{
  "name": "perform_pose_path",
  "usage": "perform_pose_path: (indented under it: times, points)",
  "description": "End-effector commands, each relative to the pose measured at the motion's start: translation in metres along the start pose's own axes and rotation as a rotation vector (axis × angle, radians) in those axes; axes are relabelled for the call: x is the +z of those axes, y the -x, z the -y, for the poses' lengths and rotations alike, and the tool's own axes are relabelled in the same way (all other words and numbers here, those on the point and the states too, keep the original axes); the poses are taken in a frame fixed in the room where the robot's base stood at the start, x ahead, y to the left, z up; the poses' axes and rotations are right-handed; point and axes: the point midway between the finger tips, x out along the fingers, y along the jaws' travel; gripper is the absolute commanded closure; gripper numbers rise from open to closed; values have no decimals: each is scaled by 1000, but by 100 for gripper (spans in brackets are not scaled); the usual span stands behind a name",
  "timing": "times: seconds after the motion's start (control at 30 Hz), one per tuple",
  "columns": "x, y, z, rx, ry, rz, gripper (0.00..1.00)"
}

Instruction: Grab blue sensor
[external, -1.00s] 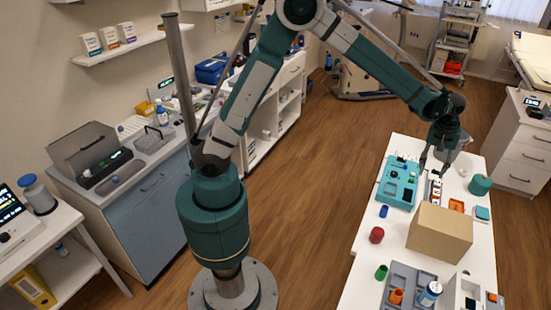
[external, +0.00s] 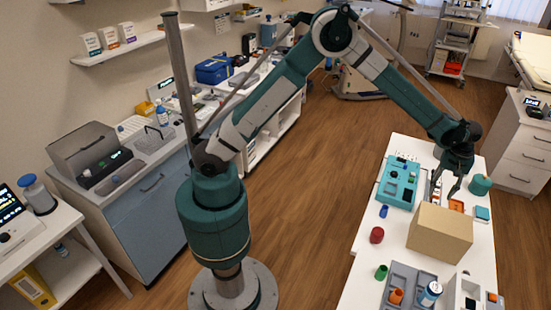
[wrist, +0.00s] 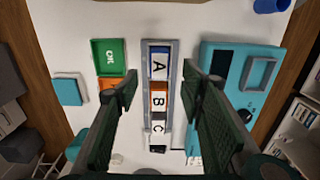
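In the wrist view, a narrow grey rack (wrist: 147,108) holds a row of blocks lettered A, B and C. The A block (wrist: 158,66) is white with blue edging, the B block (wrist: 157,99) has orange and the C block (wrist: 157,129) has black. No block is plainly labelled as a sensor. A small blue cylinder (wrist: 270,5) is cut by the top edge; it stands on the table in the external view (external: 384,211). My gripper (wrist: 158,85) is open and empty above the rack, with one finger to each side of the row.
A teal device (wrist: 225,95) lies right of the rack in the wrist view. A green piece (wrist: 108,57) and a teal square (wrist: 69,89) lie left. In the external view, a cardboard box (external: 440,232) stands close in front of my gripper. A red cylinder (external: 376,235) is nearby.

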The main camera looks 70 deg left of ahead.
Motion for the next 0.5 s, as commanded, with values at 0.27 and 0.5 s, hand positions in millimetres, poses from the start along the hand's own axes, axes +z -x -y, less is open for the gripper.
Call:
perform_pose_path:
  times: [0.27,0.5]
  points:
    - [0,-13,0,0,0,0,61]
    - [0,-26,0,0,0,0,61]
